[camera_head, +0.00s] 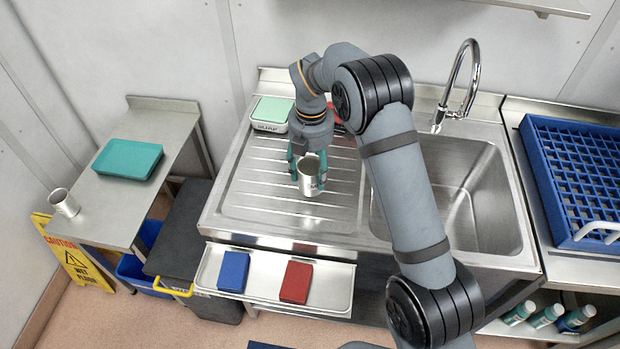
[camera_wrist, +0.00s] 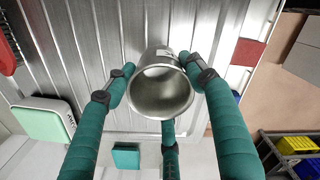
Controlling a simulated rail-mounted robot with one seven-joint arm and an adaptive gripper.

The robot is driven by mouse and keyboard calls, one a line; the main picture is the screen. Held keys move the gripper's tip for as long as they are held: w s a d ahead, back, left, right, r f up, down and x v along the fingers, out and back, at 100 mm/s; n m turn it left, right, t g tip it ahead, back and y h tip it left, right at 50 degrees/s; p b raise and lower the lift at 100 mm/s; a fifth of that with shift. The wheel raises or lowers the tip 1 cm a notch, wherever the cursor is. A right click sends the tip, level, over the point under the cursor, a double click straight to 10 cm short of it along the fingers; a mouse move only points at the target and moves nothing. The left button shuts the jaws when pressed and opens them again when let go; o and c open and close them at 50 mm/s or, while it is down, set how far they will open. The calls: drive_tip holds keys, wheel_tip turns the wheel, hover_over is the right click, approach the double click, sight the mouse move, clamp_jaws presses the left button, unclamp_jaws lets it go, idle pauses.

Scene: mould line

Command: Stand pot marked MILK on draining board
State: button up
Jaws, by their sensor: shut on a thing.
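A metal pot (camera_head: 309,178) is held between the green fingers of my gripper (camera_head: 308,167), over the ribbed draining board (camera_head: 258,190) left of the sink. In the wrist view the pot (camera_wrist: 160,90) shows its open, empty mouth, with the gripper's fingers (camera_wrist: 160,95) closed around it. A dark mark shows on the pot's side in the head view, too small to read. I cannot tell whether its base touches the board. A second metal pot (camera_head: 63,203) stands on the side table at the left.
A green-topped box (camera_head: 271,112) sits at the board's back left corner. The sink basin (camera_head: 465,195) and tap (camera_head: 458,85) are to the right. A front shelf (camera_head: 222,262) holds a blue block (camera_head: 233,271) and a red block (camera_head: 296,282). The board's left part is clear.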

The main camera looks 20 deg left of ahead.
drive_tip(key=shift+s+a+f+p, duration=0.1)
drive_tip(key=shift+f+p, duration=0.5)
drive_tip(key=shift+f, duration=1.5)
drive_tip(key=shift+f, duration=0.15)
drive_tip(key=o, duration=1.3)
wheel_tip(320, 180, up, 12)
drive_tip(key=shift+r+b, duration=0.2)
drive_tip(key=shift+b, duration=0.6)
